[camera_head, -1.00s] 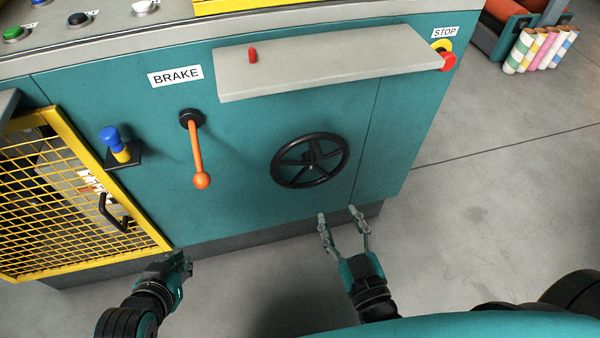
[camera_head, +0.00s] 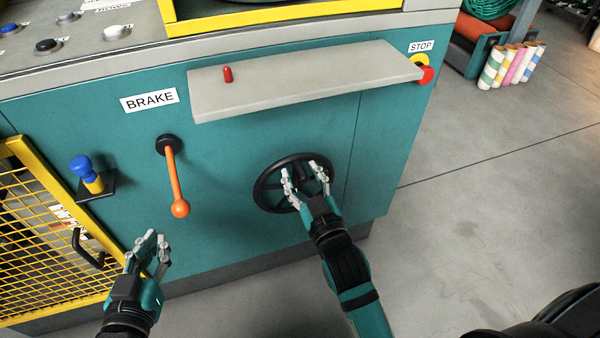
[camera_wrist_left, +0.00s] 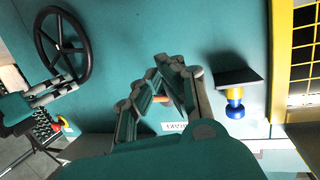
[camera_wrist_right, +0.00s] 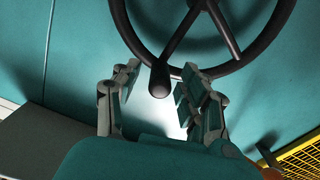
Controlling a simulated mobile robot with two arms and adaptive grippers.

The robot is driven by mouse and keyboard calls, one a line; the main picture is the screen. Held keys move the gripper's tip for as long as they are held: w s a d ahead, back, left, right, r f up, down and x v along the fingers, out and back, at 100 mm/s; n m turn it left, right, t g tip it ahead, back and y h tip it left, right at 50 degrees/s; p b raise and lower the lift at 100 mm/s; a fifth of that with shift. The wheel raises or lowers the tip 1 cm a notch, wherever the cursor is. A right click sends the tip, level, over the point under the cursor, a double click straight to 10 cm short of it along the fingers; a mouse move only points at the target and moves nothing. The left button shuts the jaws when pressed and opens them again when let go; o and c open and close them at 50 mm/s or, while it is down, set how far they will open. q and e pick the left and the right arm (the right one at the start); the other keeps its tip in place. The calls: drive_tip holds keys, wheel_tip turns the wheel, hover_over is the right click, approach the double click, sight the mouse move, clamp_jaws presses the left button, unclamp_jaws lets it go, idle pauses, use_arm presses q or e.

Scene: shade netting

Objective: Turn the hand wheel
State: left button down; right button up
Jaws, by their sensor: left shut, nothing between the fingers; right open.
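The black spoked hand wheel (camera_head: 257,191) is on the teal front panel of the machine. In the right wrist view, a dark stubby knob (camera_wrist_right: 160,82) on the near rim lies between the spread fingers (camera_wrist_right: 160,70). I cannot tell whether the fingers touch it. My left gripper (camera_head: 156,238) is shut and empty, low in front of the panel, left of the wheel. The wheel also shows in the left wrist view (camera_wrist_left: 38,38).
An orange brake lever (camera_head: 174,180) hangs left of the wheel. A grey shelf (camera_head: 300,82) with a small red peg juts out above. A red stop button (camera_head: 427,76), a blue and yellow knob (camera_head: 88,174) and a yellow mesh guard (camera_head: 60,240) are nearby.

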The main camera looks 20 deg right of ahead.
drive_tip(key=shift+w, duration=0.85)
drive_tip(key=shift+c, duration=0.2)
clamp_jaws()
